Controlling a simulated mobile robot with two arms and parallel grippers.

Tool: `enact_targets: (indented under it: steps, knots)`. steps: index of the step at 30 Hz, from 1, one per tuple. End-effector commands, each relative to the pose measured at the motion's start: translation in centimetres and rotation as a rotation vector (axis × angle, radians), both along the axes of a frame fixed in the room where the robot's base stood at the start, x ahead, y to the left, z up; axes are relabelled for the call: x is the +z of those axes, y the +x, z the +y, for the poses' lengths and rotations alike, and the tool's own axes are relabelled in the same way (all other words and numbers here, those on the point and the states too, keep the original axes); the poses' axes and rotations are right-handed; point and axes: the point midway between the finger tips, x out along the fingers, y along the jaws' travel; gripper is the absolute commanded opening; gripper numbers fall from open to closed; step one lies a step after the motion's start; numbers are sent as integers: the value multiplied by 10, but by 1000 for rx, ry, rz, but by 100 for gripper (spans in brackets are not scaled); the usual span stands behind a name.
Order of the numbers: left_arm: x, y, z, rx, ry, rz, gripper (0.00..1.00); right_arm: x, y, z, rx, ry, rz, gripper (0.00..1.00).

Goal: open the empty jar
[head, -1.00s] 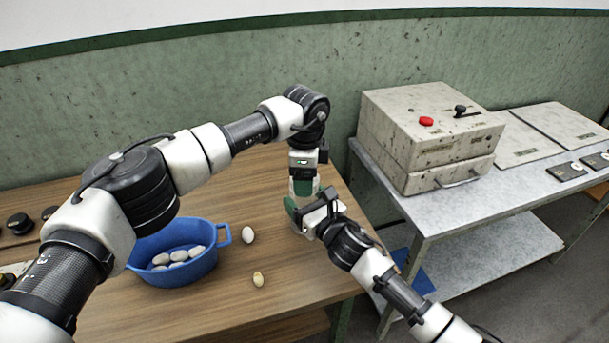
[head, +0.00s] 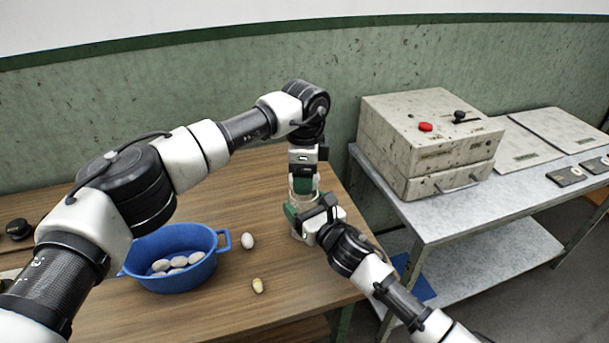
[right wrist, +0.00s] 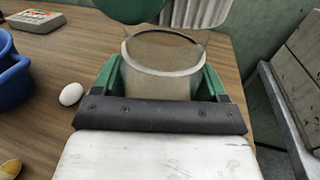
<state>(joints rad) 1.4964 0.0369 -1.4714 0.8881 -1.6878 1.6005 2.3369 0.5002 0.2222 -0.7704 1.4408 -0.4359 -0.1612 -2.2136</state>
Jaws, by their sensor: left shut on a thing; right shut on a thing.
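The jar (right wrist: 160,84) is clear and pale, upright on the wooden table near its right edge. In the right wrist view its round rim shows and no contents are visible through it. My right gripper (head: 312,222) is shut around the jar's body, one green finger on each side. My left gripper (head: 303,186) points down just above the jar, shut on what seems to be its lid. The lid is mostly hidden by the fingers. In the right wrist view a green finger of the left gripper (right wrist: 135,8) and a pale ribbed piece (right wrist: 196,12) show above the rim.
A blue basin (head: 215,262) with several white cocoons stands left on the table. A white cocoon (head: 247,241) and a yellowish one (head: 258,286) lie loose nearby. A metal bench (head: 480,214) with a grey box machine (head: 425,140) stands to the right, across a gap.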

Motion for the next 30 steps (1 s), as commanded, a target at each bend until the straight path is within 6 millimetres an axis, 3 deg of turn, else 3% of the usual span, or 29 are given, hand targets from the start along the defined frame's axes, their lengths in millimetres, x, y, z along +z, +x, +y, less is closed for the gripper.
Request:
enact_targets:
  steps: [8,17,24,25,30]
  knots:
    - [3,0,0,0,0,-1,38,-2,0,0,-1,-1,3,7]
    - [37,0,0,0,1,-2,38,-2,0,0,-1,-1,3,7]
    - [40,0,0,0,0,0,38,-2,0,0,-1,-1,3,7]
    - [40,0,0,0,0,0,38,-2,0,0,-1,-1,3,76]
    - [40,0,0,0,0,0,38,-1,0,0,0,0,2,100]
